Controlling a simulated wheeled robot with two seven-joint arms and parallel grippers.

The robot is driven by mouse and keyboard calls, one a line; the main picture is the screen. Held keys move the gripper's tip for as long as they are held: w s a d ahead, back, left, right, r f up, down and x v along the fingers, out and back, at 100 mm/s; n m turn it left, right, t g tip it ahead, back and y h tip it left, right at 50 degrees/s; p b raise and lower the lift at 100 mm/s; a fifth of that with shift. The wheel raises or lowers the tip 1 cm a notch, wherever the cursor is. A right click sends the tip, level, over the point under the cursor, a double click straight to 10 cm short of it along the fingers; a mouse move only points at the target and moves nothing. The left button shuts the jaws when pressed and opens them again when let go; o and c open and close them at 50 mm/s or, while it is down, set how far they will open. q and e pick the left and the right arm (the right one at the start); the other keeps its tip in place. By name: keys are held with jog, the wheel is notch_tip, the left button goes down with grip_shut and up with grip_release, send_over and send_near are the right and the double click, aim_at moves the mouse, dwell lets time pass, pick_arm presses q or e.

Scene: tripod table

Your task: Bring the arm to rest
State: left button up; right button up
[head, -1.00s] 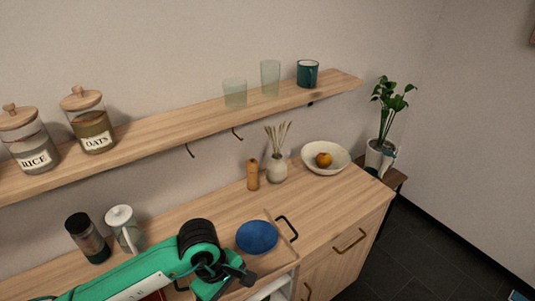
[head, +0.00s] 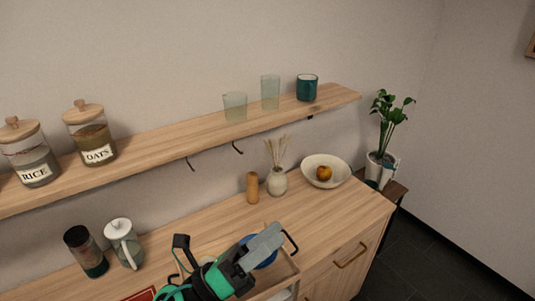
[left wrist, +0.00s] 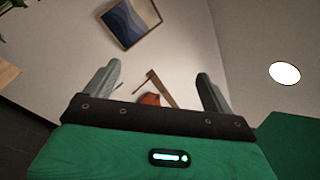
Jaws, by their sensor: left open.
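My left gripper (head: 262,243) is raised in front of the counter in the head view, with its grey fingers pointing up and to the right. It covers part of a blue bowl (head: 268,262) on the wooden tray (head: 283,272). In the left wrist view the two grey fingers of the left gripper (left wrist: 158,75) stand wide apart with nothing between them. Only far background shows beyond them. My right gripper is in neither view.
On the counter (head: 325,215) stand a dark jar (head: 86,252), a white-lidded pitcher (head: 124,243), a wooden mill (head: 252,187), a vase (head: 277,182) and a white bowl (head: 312,172) with an orange fruit (head: 324,173). A shelf (head: 180,142) with jars and cups runs above.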

pick_arm(q)
jog(key=w+a+f+n+t+y, duration=0.3)
jog(key=a+n+t+y, duration=0.2)
jog(key=a+n+y, duration=0.45)
jog(key=w+a+f+n+t+y, duration=0.4)
jog(key=n+y, duration=0.3)
jog(key=n, duration=0.6)
jog(key=s+a+f+n+g+y, duration=0.3)
jog(key=a+f+n+g+y, duration=0.3)
jog(key=f+n, duration=0.35)
jog(key=s+a+f+n+g+h, duration=0.1)
jog(key=s+a+f+n+g, duration=0.15)
jog(key=s+f+g, duration=0.4)
jog(key=s+a+f+n+g, duration=0.1)
jog(key=s+f+n+g, duration=0.2)
jog(key=s+f, duration=0.65)
notch_tip(320, 180, down, 29)
jog(key=s+g, duration=0.2)
jog(key=s+a+f, duration=0.3)
jog(key=s+f, duration=1.6)
jog(key=f, duration=0.1)
jog(key=shift+s+a+f+m+g, duration=0.15)
jog(key=shift+s+f+m+g, duration=0.2)
jog(key=shift+s+g, duration=0.1)
